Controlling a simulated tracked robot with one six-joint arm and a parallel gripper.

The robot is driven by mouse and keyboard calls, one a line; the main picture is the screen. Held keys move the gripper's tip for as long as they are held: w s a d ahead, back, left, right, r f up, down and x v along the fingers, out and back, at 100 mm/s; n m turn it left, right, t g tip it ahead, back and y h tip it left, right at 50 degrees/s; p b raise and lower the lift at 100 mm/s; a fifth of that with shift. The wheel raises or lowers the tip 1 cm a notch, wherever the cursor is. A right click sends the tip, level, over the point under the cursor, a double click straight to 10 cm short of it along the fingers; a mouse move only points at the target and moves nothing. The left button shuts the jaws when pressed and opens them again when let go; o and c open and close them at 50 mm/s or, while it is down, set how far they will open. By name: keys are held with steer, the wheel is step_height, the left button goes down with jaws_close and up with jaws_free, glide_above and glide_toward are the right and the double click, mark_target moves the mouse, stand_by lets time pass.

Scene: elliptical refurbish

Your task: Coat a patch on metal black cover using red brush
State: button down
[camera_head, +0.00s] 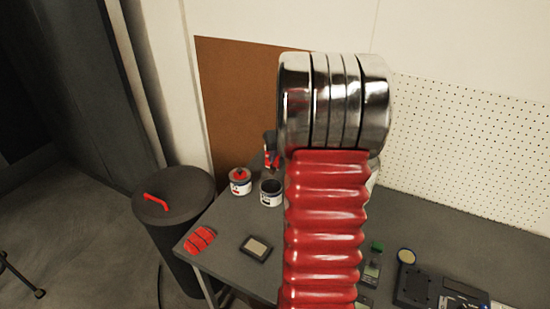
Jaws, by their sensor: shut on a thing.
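My gripper (268,140) shows only in part beside my large red ribbed arm, which hides much of the middle of the view. It is shut on what looks like the red brush (272,158), small and partly hidden, held just above an open can (271,193) with dark contents. I cannot tell whether the bristles touch the contents. I cannot surely pick out the metal black cover; a round dark lid (178,188) with a red handle sits on the bin at left, and a dark square piece (257,247) with a beige middle lies on the table.
A can with a red top (240,181) stands left of the open can. A red ribbed item (200,240) lies near the left table edge. A green-capped bottle (373,262), a round tin (406,256) and a dark device (425,288) are at right.

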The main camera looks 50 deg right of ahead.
steer(key=shift+f, duration=0.15)
steer(key=shift+f, duration=2.85)
steer(key=shift+f, duration=0.5)
steer(key=shift+r, duration=0.1)
steer(key=shift+r, duration=3.4)
steer(key=shift+w, duration=0.1)
